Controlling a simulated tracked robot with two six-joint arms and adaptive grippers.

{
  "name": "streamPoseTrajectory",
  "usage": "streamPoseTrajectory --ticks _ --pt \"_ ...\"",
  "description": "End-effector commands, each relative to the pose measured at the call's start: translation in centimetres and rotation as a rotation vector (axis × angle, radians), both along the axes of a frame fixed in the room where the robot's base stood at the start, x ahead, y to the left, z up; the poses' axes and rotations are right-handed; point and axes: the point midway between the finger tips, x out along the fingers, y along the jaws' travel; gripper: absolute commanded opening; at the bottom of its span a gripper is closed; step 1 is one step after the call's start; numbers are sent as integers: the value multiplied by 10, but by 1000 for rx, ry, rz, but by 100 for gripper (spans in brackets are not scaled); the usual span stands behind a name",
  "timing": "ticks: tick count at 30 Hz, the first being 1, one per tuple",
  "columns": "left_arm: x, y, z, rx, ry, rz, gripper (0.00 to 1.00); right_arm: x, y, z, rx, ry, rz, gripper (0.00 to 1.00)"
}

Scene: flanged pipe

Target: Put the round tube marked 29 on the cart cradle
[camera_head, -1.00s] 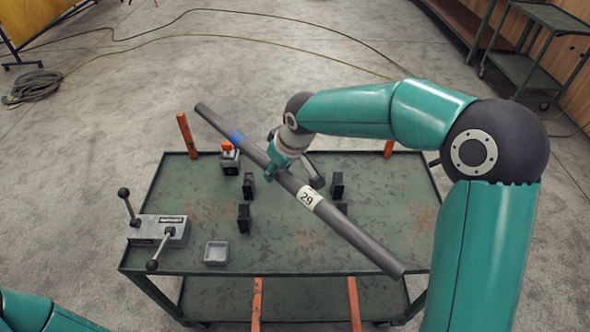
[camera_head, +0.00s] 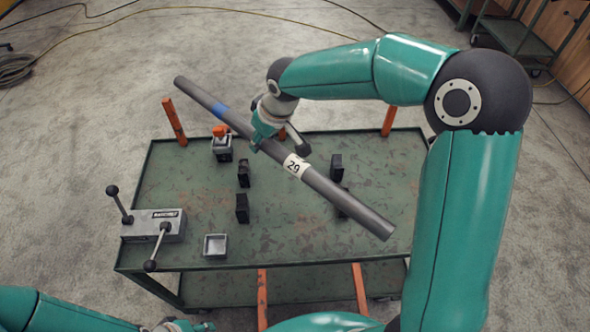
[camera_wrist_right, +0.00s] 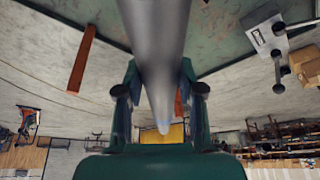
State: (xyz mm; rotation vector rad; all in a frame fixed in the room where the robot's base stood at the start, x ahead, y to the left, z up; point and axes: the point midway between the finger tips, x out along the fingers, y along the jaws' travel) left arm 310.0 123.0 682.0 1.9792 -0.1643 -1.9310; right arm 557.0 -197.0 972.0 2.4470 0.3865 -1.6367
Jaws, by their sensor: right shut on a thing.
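The round tube marked 29 (camera_head: 335,192) is long and grey, with a white label and a blue band. It lies slantwise across the head view, above the cart (camera_head: 300,255). My right gripper (camera_head: 262,135) is shut on it between the blue band and the label. In the right wrist view the tube (camera_wrist_right: 158,40) runs between the fingers (camera_wrist_right: 158,100). The cart cradle is black blocks (camera_head: 242,208) on the cart top; the tube passes above and partly hides those on the right. My left gripper (camera_head: 185,326) shows only partly at the bottom edge.
A grey block with black-knobbed levers (camera_head: 155,225) stands at the cart's left. A small square tray (camera_head: 215,245) and an orange-topped device (camera_head: 222,145) are also on the cart. Orange posts (camera_head: 174,122) rise at the back edge. The cart's front middle is clear.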

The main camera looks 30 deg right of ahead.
Motion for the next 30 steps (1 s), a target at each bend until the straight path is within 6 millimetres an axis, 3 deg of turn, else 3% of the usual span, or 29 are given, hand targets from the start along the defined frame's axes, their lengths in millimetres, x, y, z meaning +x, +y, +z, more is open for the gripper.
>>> streamPoseTrajectory --ticks 8,21,30 --pt "0 0 16 0 0 0 37 -15 -11 -11 3 0 157 0" --pt "0 0 51 0 0 0 37 -62 -32 -44 5 3 616 0" --pt "0 0 61 0 0 0 37 -81 -39 -56 3 1 794 0"
